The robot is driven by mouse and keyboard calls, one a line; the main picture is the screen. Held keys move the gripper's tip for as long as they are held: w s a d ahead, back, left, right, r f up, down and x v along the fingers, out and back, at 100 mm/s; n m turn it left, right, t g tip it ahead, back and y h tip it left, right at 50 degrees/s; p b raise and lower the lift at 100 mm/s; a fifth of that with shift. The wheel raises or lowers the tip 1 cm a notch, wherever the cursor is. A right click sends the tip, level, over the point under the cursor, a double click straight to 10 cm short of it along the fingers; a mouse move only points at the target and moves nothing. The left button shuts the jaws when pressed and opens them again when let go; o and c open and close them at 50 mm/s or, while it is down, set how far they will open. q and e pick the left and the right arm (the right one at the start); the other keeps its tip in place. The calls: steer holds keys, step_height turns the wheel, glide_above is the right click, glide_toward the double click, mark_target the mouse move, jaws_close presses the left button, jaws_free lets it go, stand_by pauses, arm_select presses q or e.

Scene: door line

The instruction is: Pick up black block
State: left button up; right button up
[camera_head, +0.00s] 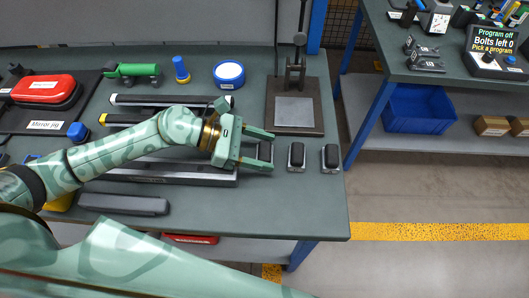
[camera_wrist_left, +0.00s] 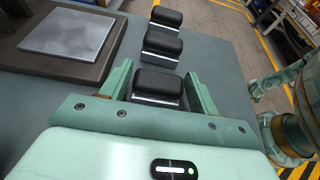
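Three small black blocks with grey lower parts stand in a row near the right end of the green workbench (camera_head: 215,215). The nearest black block (camera_head: 265,151) is between the two fingers of my left gripper (camera_head: 258,150). In the left wrist view this block (camera_wrist_left: 157,86) sits between the spread fingers, with a gap visible beside it. My left gripper is open. The middle block (camera_head: 296,156) and the right block (camera_head: 331,157) stand clear of the fingers. Part of my other arm shows at the right of the left wrist view; its finger state is unclear.
A dark plate with a grey square (camera_head: 294,112) and an upright clamp stands behind the blocks. Dark bars (camera_head: 170,172) lie left of the gripper. A blue-rimmed round tin (camera_head: 229,74) stands farther back. The bench's right edge is close to the right block.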

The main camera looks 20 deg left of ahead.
arm_select(q)
steer(key=c, duration=0.7)
steer(key=shift+r, duration=0.15)
